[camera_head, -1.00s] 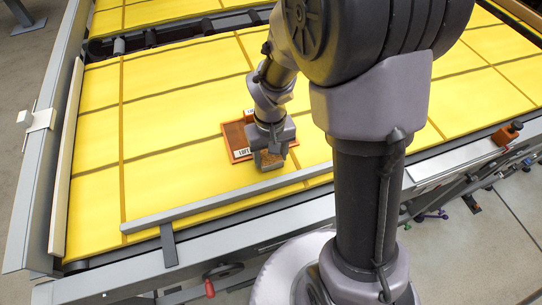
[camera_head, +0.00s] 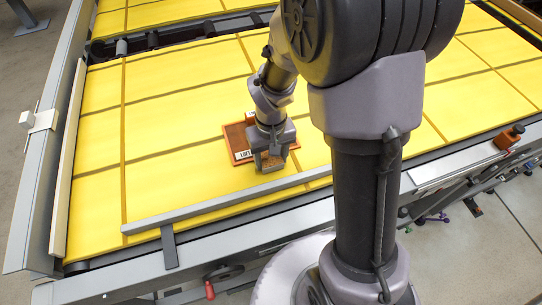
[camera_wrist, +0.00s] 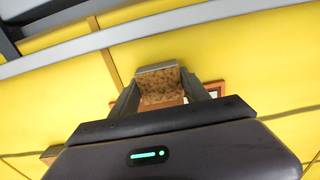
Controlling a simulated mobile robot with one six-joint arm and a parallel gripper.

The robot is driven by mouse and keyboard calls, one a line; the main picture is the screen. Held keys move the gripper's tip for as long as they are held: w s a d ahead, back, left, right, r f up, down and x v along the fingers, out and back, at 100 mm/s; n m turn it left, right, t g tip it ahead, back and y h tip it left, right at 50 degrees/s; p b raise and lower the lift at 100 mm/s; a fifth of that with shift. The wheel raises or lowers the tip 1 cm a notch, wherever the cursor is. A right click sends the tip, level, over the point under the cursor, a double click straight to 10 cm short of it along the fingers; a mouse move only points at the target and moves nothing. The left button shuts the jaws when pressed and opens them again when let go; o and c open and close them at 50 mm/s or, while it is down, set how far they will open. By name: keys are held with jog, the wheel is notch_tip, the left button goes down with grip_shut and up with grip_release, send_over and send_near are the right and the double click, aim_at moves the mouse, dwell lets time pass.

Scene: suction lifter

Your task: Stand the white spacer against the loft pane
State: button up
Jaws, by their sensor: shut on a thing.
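The loft pane (camera_head: 236,142) is a flat brown panel with an orange-red frame and white labels. It lies on the yellow bed, partly hidden behind my arm. My gripper (camera_head: 268,163) is low over the bed at the pane's near right side. In the wrist view my gripper (camera_wrist: 161,95) is shut on a speckled brown block (camera_wrist: 160,88) with a grey edge. Part of the pane (camera_wrist: 214,89) shows behind the fingers. I cannot tell whether the block touches the pane or the bed. I see no clearly white spacer.
A grey bar (camera_head: 215,205) runs along the bed's near edge. A white fitting (camera_head: 42,120) sits on the left rail. An orange-brown device (camera_head: 507,135) stands on the right edge. The yellow bed (camera_head: 190,120) is clear left of the pane.

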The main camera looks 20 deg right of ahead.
aim_at(271, 158)
jog(key=o, duration=1.5)
jog(key=shift+c, duration=0.2)
jog(key=shift+r, duration=0.1)
notch_tip(271, 158, up, 17)
jog(key=p, duration=0.6)
jog(key=s+a+m+t+y+b, duration=0.1)
jog(key=s+a+m+t+b, duration=0.1)
jog(key=s+b, duration=0.3)
jog(key=s+a+m+t+y+b, duration=0.1)
jog(key=s+a+m+t+b, duration=0.1)
jog(key=s+b, duration=0.4)
jog(key=s+t, duration=0.1)
jog(key=s, duration=0.2)
jog(key=shift+f+t, duration=0.25)
jog(key=shift+t, duration=0.15)
